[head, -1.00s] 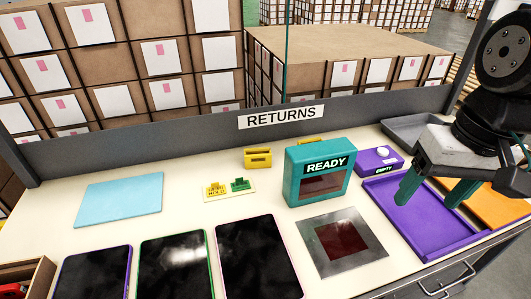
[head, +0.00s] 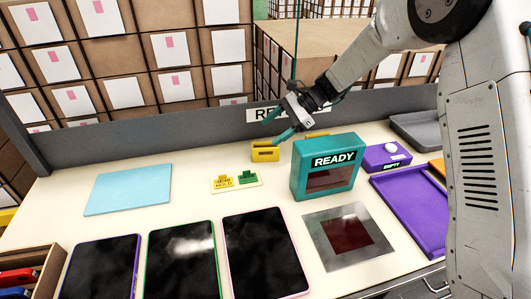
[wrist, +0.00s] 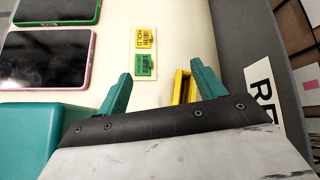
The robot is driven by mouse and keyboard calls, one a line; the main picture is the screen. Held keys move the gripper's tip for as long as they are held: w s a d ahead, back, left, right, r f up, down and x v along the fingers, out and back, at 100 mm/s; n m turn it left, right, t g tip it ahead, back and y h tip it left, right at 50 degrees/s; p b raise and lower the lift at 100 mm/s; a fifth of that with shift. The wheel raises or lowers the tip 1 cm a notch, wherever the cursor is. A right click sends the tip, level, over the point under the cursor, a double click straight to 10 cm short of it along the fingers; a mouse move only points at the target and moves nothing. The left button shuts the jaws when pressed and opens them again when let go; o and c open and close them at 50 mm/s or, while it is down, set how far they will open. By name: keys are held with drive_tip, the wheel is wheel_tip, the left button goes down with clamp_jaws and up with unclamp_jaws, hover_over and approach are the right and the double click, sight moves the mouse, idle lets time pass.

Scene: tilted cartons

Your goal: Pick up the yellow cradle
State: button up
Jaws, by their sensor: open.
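The yellow cradle (head: 265,152) is a small slotted block at the back of the table, left of the teal READY box. My gripper (head: 272,130) is open and empty, with its teal fingers just above and behind the cradle in the head view. In the wrist view, the cradle (wrist: 182,88) shows between the open fingers of my gripper (wrist: 161,70), close beside the right finger. Its lower part there is hidden by the gripper body. I cannot tell whether a finger touches it.
The teal READY box (head: 327,166) stands right of the cradle, with another yellow piece (head: 317,135) partly hidden behind it. A card with yellow and green tags (head: 236,187) lies in front. The grey RETURNS wall (head: 200,140) runs behind. Dark tablets (head: 265,252) lie nearer.

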sight(265, 150)
drive_tip(key=w+d+f+m, duration=0.1)
drive_tip(key=w+f, duration=0.1)
drive_tip(key=f, duration=0.1)
drive_tip(key=w+d+f+m+y, duration=0.1)
drive_tip(key=f+m, duration=0.1)
drive_tip(key=w+d+f+m+t+y, duration=0.1)
drive_tip(key=w+f, duration=0.1)
drive_tip(key=f, duration=0.1)
drive_tip(key=shift+w+d+f+m, duration=0.15)
drive_tip(key=shift+w+f+m, duration=0.15)
drive_tip(key=shift+w+m, duration=0.1)
drive_tip(key=shift+f, duration=0.25)
drive_tip(key=x, duration=0.7)
drive_tip(key=shift+f, duration=0.25)
drive_tip(key=c, duration=1.1)
